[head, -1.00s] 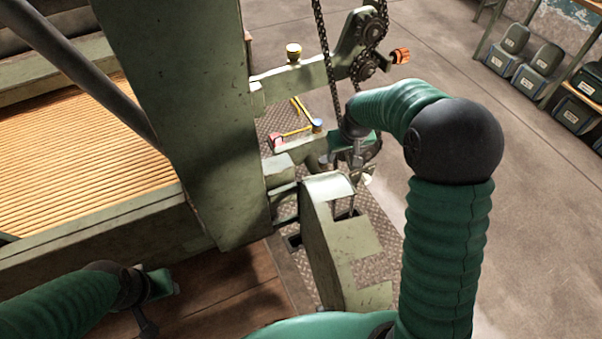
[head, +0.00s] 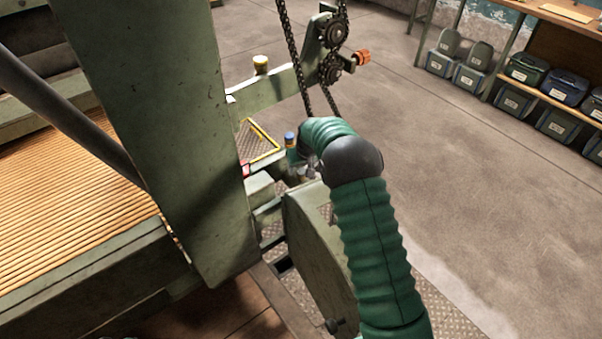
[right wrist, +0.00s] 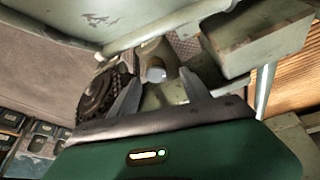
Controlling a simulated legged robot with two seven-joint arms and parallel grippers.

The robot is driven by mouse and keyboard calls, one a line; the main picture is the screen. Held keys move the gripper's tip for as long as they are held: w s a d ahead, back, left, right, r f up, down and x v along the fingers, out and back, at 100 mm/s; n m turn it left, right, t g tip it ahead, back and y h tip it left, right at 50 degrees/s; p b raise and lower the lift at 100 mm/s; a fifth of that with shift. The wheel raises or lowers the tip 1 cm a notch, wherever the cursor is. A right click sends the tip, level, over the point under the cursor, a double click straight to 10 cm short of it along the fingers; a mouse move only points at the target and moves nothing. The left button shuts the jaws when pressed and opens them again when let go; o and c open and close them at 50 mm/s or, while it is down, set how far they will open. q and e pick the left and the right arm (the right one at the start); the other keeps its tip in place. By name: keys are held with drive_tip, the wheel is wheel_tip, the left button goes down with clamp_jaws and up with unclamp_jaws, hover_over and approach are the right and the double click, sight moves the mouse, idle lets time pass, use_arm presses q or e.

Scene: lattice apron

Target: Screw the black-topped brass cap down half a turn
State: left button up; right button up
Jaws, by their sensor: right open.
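I cannot make out a cap with a clearly black top. A blue-topped cap (head: 289,138) stands lower, just left of my right wrist. In the right wrist view, my right gripper (right wrist: 159,74) is open, with fingers apart on either side of a small pale, rounded piece (right wrist: 155,75). I cannot tell whether they touch it. In the head view my right arm hides most of this gripper. My left gripper is not in view.
A chain with sprockets (head: 331,68) hangs close behind my right wrist, with an orange knob (head: 362,57) beside it. A rounded green guard (head: 315,240) stands below. A broad green post (head: 165,150) blocks the left. Open floor (head: 470,200) lies right.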

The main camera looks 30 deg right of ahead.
sight(302, 171)
drive_tip(key=x, duration=0.3)
drive_tip(key=shift+d+f, duration=0.1)
drive_tip(key=shift+f, duration=0.1)
drive_tip(key=shift+d+f, duration=0.3)
drive_tip(key=shift+d, duration=0.3)
drive_tip(key=shift+w+a+r, duration=0.1)
drive_tip(key=shift+a+r, duration=0.15)
drive_tip(key=shift+a, duration=0.25)
drive_tip(key=c, duration=1.2)
drive_tip(key=shift+d, duration=0.15)
clamp_jaws()
